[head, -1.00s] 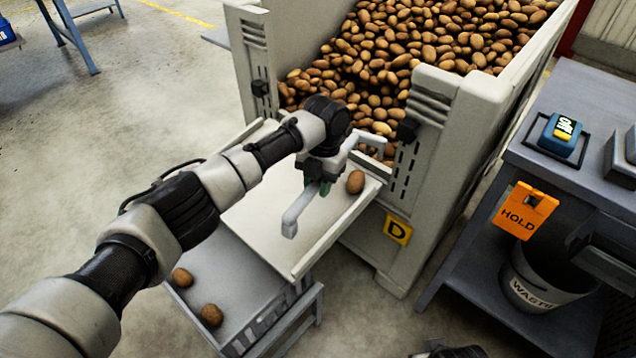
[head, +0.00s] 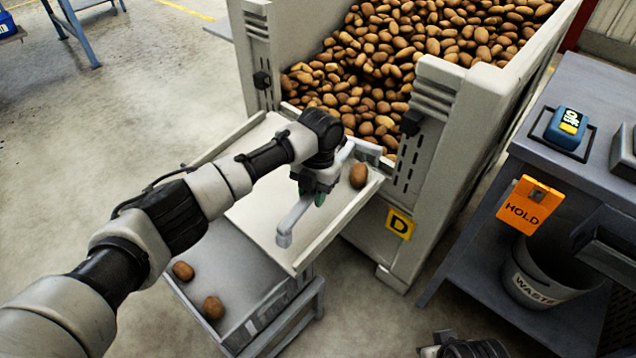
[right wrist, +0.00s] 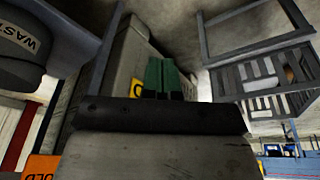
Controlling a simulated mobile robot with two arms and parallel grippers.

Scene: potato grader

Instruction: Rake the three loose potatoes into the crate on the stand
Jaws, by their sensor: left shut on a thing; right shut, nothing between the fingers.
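One potato (head: 359,175) lies on the pale sloped tray (head: 255,215) below the big bin's opening. Two potatoes (head: 183,271) (head: 213,307) lie low in the grey slatted crate (head: 268,327), which also shows in the right wrist view (right wrist: 278,88). My left gripper (head: 319,197) is shut on a grey rake (head: 296,217) over the tray. The rake's far end is partly hidden behind my wrist, close to the tray potato; I cannot tell whether they touch. My right gripper (right wrist: 160,80) is shut and empty, pointing towards the bin's side.
The big bin (head: 437,125), full of potatoes, stands behind the tray and carries a yellow D label (head: 400,223). At the right is a grey bench (head: 590,90) with an orange HOLD tag (head: 530,205) and a waste bucket (head: 535,285).

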